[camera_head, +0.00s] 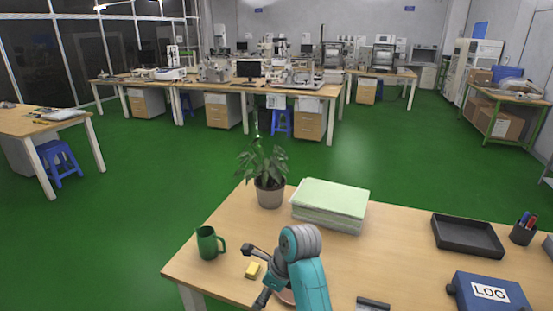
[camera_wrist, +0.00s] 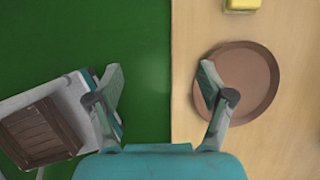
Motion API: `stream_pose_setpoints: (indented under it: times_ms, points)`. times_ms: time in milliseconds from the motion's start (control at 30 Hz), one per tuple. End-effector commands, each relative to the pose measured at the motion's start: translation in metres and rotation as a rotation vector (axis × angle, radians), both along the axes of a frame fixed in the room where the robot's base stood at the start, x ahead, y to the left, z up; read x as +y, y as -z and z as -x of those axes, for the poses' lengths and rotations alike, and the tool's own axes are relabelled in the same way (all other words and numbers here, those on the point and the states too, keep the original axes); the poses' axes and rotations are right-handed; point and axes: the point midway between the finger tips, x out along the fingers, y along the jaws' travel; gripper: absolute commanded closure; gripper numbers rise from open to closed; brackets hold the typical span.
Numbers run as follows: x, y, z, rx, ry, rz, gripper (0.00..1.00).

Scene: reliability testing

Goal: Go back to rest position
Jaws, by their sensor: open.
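My gripper (camera_wrist: 160,78) is open and empty, its two fingers spread wide in the wrist view. It hangs over the table's edge, with green floor under the left finger and the wooden tabletop under the right one. A round brown plate (camera_wrist: 252,84) lies on the table beside the right finger, which overlaps its left rim in the picture. A yellow block (camera_wrist: 242,4) is cut off at the top of the wrist view. In the head view the yellow block (camera_head: 252,270) lies left of my teal arm. My arm hides most of the plate there.
The wooden table (camera_head: 400,255) holds a green mug (camera_head: 208,243), a potted plant (camera_head: 270,192), a green paper stack (camera_head: 330,202), a black tray (camera_head: 467,236), a pen cup (camera_head: 522,234) and a blue LOG binder (camera_head: 490,292). Green floor is open beyond. A brown slatted crate (camera_wrist: 40,133) shows lower left.

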Motion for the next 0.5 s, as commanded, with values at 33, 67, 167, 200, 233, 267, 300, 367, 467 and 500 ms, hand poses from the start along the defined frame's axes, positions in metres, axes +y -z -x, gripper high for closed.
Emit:
stream_pose_setpoints:
  times_ms: [33,67,167,200,233,267,300,367,467,500]
  points:
    - [-0.002,0.005,0.001,-0.006,-0.004,0.001,0.20]
    - [-0.002,0.008,0.002,-0.011,-0.007,0.001,0.20]
    - [-0.005,0.017,0.005,-0.030,-0.020,0.001,0.20]
    - [-0.006,0.022,0.006,-0.040,-0.026,0.002,0.20]
    - [-0.007,0.025,0.007,-0.048,-0.031,0.001,0.20]
    - [-0.008,0.028,0.008,-0.055,-0.035,0.002,0.20]
    - [-0.010,0.034,0.010,-0.067,-0.044,0.003,0.20]
    - [-0.013,0.042,0.013,-0.085,-0.056,0.004,0.20]
    - [-0.018,0.058,0.019,-0.124,-0.080,0.009,0.20]
    - [-0.021,0.065,0.022,-0.140,-0.092,0.012,0.20]
